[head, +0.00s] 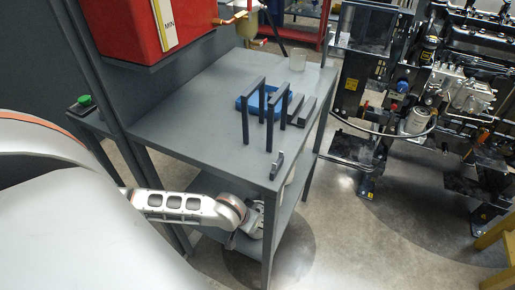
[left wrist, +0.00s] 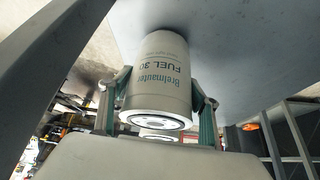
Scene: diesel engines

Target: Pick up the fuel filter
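The fuel filter (left wrist: 160,75) is a white cylinder with printed lettering, upside down in the left wrist view. Its far end meets a grey surface; its near end is a ring with a dark, holed face. My left gripper (left wrist: 160,108) has one finger along each side of the filter. Both fingers lie very close to its sides, and I cannot tell if they press on it. In the head view my left gripper (head: 257,222) is low under the grey table, beside the front leg, partly hidden. A whitish object (head: 290,182) shows behind that leg. My right gripper is not in view.
The grey table (head: 190,115) stands over my left forearm, with its legs and lower shelf close by. An engine (head: 440,100) stands at the right; floor lies between.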

